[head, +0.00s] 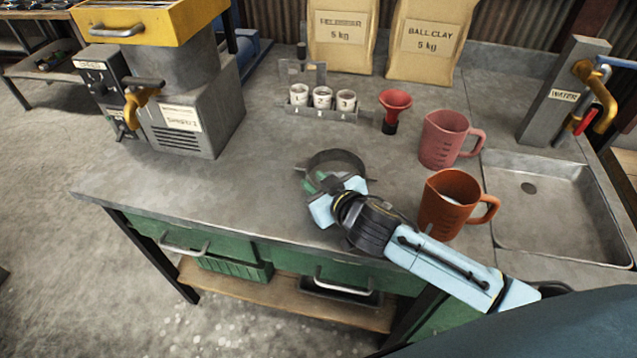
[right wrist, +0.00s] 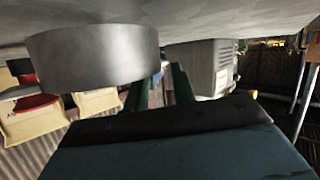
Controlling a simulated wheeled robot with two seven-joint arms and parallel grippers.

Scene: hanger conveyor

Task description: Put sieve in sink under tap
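The sieve (head: 340,156) is a round dark metal ring on the grey worktop, near its front edge. It also shows as a grey metal band (right wrist: 92,57) at the upper left of the right wrist view. My right gripper (head: 318,183) is at the sieve's near left side. Its green fingers (right wrist: 158,88) are apart, with a visible gap, and the sieve overlaps one of them in the wrist view. I cannot tell whether they touch. The sink (head: 497,218) is at the right, under the brass tap (head: 600,105). My left gripper is not in view.
A pink jug (head: 442,140) and an orange jug (head: 443,207) stand between the sieve and the sink. A red funnel (head: 394,102) and a rack (head: 322,108) of cups stand behind. A grey machine (head: 190,120) is at left. The worktop left of the sieve is clear.

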